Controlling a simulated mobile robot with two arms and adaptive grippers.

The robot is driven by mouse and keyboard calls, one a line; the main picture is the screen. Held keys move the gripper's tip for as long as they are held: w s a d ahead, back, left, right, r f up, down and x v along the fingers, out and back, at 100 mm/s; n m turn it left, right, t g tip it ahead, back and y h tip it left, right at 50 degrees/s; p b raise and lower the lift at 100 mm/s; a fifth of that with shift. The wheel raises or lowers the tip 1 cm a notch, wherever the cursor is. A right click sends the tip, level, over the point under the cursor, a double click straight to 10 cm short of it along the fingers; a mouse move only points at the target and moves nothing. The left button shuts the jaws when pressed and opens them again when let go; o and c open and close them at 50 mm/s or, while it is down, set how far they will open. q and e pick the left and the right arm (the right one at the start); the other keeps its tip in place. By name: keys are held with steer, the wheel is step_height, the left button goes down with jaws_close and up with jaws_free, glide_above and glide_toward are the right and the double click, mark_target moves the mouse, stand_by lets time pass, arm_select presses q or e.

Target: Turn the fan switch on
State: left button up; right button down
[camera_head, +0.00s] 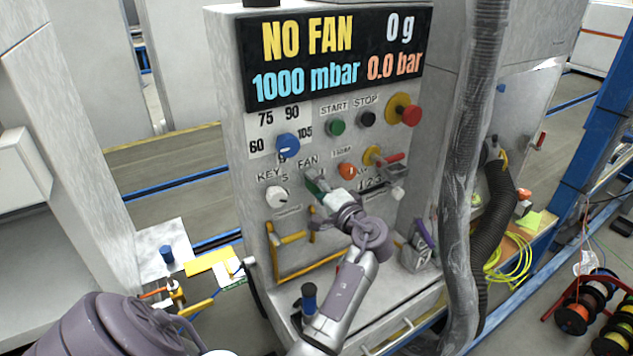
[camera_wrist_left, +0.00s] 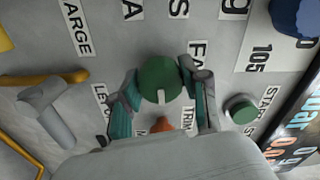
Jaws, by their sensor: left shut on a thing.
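The fan switch (camera_wrist_left: 160,78) is a round green knob with a white pointer mark, under the FAN label on the upright panel (camera_head: 240,130). In the left wrist view it sits between the two teal-padded fingers of my left gripper (camera_wrist_left: 160,95), which are shut on it. In the head view my left gripper (camera_head: 318,188) reaches the panel just below the FAN label and mostly hides the knob. The display (camera_head: 335,58) above reads NO FAN, 0 g, 1000 mbar and 0.0 bar. My right gripper is not in view.
Close around are a blue dial (camera_head: 287,144), a white key knob (camera_head: 277,197), a green start button (camera_head: 336,127), an orange knob (camera_head: 347,171) and a red button (camera_head: 411,115). A yellow handle (camera_head: 275,262) is below. A thick grey hose (camera_head: 460,200) hangs at the right.

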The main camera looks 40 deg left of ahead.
arm_select(q)
steer(key=shift+r+m, duration=0.15)
steer(key=shift+m, duration=0.25)
steer(key=o, duration=1.1)
steer(key=shift+w, duration=0.1)
steer(key=shift+o, duration=0.2)
steer(key=v, duration=0.7)
steer(key=shift+d, duration=0.25)
